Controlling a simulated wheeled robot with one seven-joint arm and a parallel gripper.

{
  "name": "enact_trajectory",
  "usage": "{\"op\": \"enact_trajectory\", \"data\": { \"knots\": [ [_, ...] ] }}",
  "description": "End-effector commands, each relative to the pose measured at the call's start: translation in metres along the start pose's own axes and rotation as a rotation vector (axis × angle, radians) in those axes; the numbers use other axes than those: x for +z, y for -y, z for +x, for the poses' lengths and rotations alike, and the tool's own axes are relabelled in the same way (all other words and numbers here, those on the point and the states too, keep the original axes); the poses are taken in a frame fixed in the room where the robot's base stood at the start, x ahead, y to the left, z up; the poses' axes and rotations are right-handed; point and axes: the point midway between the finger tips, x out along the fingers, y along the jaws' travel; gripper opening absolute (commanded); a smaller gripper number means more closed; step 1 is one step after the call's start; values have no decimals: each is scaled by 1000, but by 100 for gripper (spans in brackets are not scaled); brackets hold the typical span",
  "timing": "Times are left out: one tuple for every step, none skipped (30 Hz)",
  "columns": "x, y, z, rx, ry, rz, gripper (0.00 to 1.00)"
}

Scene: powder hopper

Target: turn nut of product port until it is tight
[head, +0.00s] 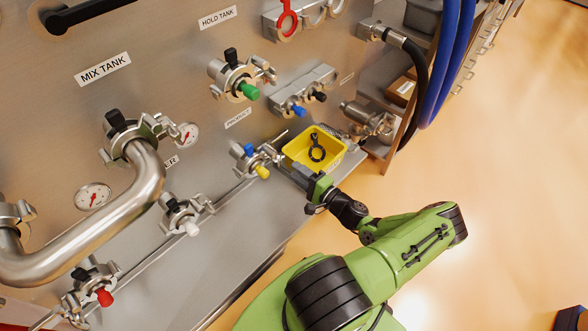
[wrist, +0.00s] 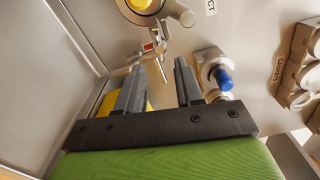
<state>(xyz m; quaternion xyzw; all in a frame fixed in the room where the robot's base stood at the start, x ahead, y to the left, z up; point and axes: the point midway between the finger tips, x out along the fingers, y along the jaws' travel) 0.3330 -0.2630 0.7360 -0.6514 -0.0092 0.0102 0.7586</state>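The product port (head: 255,160) is a steel clamp fitting with a yellow cap and a blue-topped piece, low on the steel panel in the head view. In the wrist view, part of the product port (wrist: 150,18) shows at the top edge. Its nut (head: 276,153) is on the clamp's right side, with a thin rod beside it; the nut (wrist: 185,17) is near the top in the wrist view. My gripper (head: 292,172) is just right of the port. In the wrist view, my gripper (wrist: 160,82) is open and empty, its fingers short of the clamp and rod.
A yellow bin (head: 299,149) holding a black ring-shaped tool stands close to my gripper. A rack (head: 303,93) with blue and black plugs is above it. Other clamped ports and a bent steel pipe (head: 150,190) line the panel. Open floor (head: 500,180) lies to the right.

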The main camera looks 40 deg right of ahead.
Motion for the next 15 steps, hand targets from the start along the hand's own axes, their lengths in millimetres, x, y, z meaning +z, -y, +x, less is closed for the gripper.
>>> {"op": "enact_trajectory", "data": {
  "knots": [
    [0,-1,6,-1,3,0,36],
    [1,-1,11,-1,4,0,36],
    [1,-1,18,-1,4,0,36],
    [1,-1,24,0,4,0,36],
    [1,-1,29,-1,5,0,36],
    [0,-2,37,-1,4,1,36],
    [1,-2,42,-1,5,1,36],
    [1,-2,48,0,4,1,36],
    [1,-2,55,0,3,0,36],
    [1,-2,60,0,4,0,36],
    [1,-2,64,1,5,0,36],
    [0,-2,70,1,3,0,36],
    [0,-2,73,2,4,0,36],
    [0,-2,76,1,4,0,36],
    [0,-2,80,1,3,1,36]
  ]
}}
